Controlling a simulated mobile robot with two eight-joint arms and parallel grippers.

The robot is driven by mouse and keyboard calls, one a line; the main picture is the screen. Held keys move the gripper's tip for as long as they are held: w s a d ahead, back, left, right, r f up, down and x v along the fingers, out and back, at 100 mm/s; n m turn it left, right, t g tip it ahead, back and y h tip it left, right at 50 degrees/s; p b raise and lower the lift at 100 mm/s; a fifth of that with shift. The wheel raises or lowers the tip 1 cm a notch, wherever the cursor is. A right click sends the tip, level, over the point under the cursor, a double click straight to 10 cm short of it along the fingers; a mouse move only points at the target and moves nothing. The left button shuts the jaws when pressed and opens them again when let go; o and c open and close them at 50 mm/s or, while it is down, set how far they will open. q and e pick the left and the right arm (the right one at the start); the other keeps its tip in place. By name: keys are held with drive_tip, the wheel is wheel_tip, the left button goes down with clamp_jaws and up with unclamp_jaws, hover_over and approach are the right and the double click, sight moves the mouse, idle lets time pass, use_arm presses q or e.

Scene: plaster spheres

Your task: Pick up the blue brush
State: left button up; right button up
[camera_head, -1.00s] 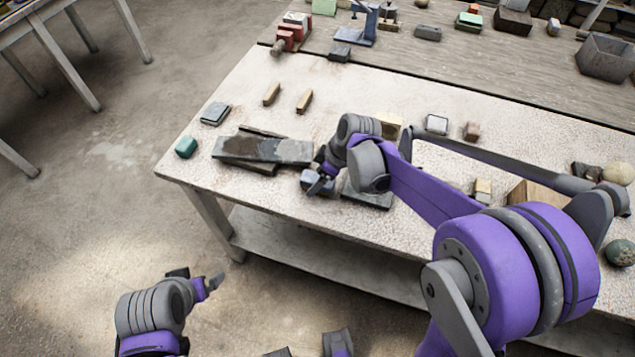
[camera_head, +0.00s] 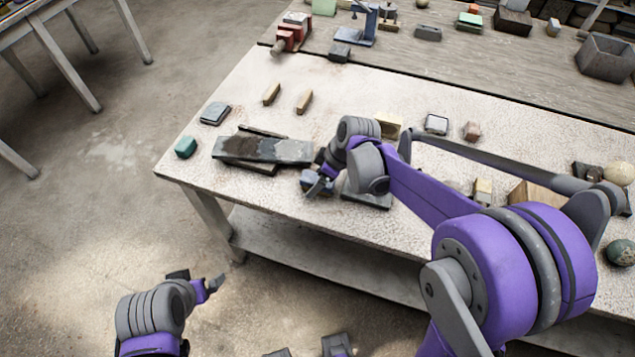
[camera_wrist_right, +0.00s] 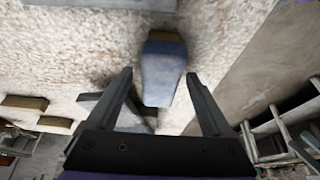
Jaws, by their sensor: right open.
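The blue brush (camera_head: 318,188) lies near the front edge of the pale workbench (camera_head: 225,145), partly hidden by my right gripper (camera_head: 318,180). In the right wrist view the blue brush (camera_wrist_right: 163,78) shows a blue body with a brownish band at its far end. My right gripper (camera_wrist_right: 158,76) is open, with one finger on each side of the brush in the picture. I see a gap between each finger and the brush; how far the fingers are above the bench is unclear. My left gripper (camera_head: 198,281) is off the bench, over the floor, its fingers apart and empty.
Dark flat slabs (camera_head: 275,150) lie just left of the brush, and a dark plate (camera_head: 368,198) lies just right of it. Two wooden pieces (camera_head: 304,102) lie farther back.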

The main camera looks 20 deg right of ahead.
sight(317, 179)
clamp_jaws()
idle(0.3)
drive_tip(key=shift+r, duration=0.2)
wheel_tip(317, 179, up, 10)
drive_tip(key=shift+r+p, duration=0.1)
drive_tip(key=shift+p, duration=0.45)
drive_tip(key=c, duration=0.8)
unclamp_jaws()
drive_tip(key=c, duration=0.5)
